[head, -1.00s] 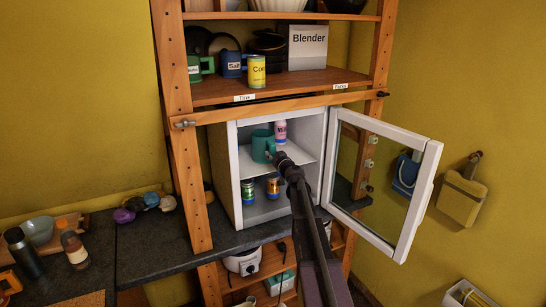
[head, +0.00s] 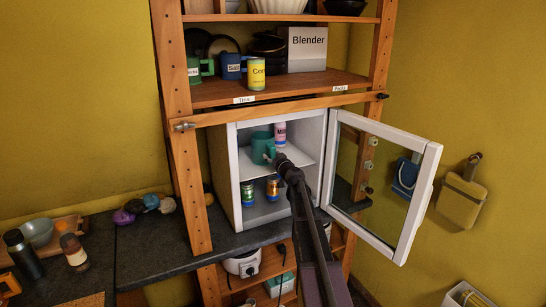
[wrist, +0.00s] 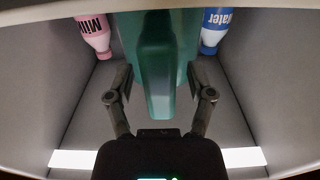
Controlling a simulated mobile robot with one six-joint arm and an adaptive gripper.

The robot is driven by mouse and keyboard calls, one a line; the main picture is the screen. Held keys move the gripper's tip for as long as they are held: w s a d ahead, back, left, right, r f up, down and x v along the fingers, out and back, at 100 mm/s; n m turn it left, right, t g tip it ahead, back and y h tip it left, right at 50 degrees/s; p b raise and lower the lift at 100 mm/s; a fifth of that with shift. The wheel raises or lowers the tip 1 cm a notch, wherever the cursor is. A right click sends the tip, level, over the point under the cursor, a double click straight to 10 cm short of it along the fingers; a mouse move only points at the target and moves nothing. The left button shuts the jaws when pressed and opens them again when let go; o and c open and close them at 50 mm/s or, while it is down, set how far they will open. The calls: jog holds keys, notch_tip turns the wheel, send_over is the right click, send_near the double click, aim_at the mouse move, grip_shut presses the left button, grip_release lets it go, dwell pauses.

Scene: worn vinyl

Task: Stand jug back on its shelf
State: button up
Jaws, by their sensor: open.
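The teal jug (head: 261,145) stands upright on the upper white shelf (head: 298,172) inside the open fridge. My gripper (head: 275,160) reaches in through the doorway, in front of and slightly right of the jug. In the wrist view the jug (wrist: 158,60) lies between the fingers of my gripper (wrist: 157,85), its handle side towards me. The fingers are spread, with a gap visible on both sides, and I see no grip on it. The jug's far side is hidden.
A pink milk bottle (head: 280,133) stands behind the jug; a blue-labelled water bottle (wrist: 214,30) shows in the wrist view. Cans (head: 248,192) stand on the level below. The open glass door (head: 385,185) bounds the right. A wooden bar (head: 285,109) crosses above the fridge.

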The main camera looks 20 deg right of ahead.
jog(key=s, duration=1.1)
jog(key=shift+s+d, duration=0.2)
jog(key=shift+s, duration=0.2)
jog(key=shift+f, duration=0.1)
jog(key=s+a+f+n+g+y, duration=0.1)
jog(key=s+a+f+g+y, duration=0.2)
jog(key=a, duration=0.5)
jog(key=s+a+f+n+g+y, duration=0.1)
jog(key=s+a+f+g, duration=0.25)
jog(key=a, duration=0.45)
jog(key=s+a+f+n+g+y, duration=0.2)
jog(key=s+a+f+g, duration=0.15)
jog(key=a, duration=0.35)
jog(key=s+a+f+m+g+h, duration=0.2)
jog(key=s+f+g+h, duration=0.1)
jog(key=s, duration=0.6)
jog(key=s+a+f+m+g+h, duration=0.2)
jog(key=s+f+g, duration=0.3)
jog(key=s, duration=0.5)
jog(key=shift+a+f+h, duration=0.15)
jog(key=shift+f+h, duration=0.3)
jog(key=shift+h, duration=0.35)
